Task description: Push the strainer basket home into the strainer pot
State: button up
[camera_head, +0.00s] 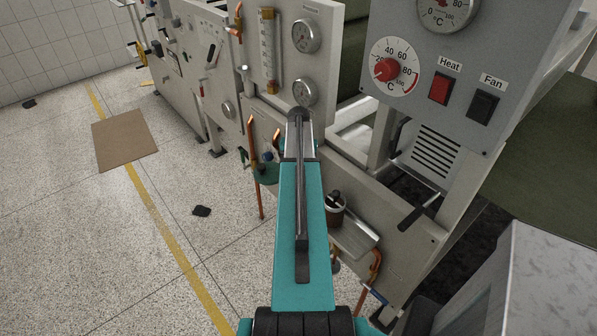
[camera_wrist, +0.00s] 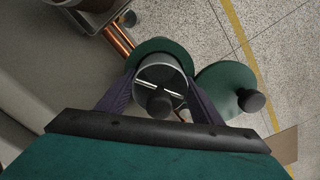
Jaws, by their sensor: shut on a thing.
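The strainer basket (camera_wrist: 160,73) shows in the wrist view as a grey round rim with a pale crossbar and a dark knob. My gripper (camera_wrist: 160,98) is shut on it, one dark purple finger on each side. The green ring of the strainer pot (camera_wrist: 158,48) shows around and behind the basket's far side. How deep the basket sits in the pot cannot be told. A green lid with a black knob (camera_wrist: 225,82) is swung out to the right, beside the pot. It also shows in the head view (camera_head: 265,173), left of my arm, which hides the pot and basket.
Copper pipes (camera_wrist: 118,38) run close to the pot. The panel with gauges (camera_head: 303,92) rises close behind. Open speckled floor lies left, with a brown mat (camera_head: 124,140).

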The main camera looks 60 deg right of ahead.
jog(key=shift+f+b, duration=0.35)
jog(key=shift+f, duration=0.35)
jog(key=o, duration=1.3)
jog(key=shift+r, duration=0.15)
notch_tip(320, 180, up, 10)
jog(key=p, duration=0.5)
dwell(0.4)
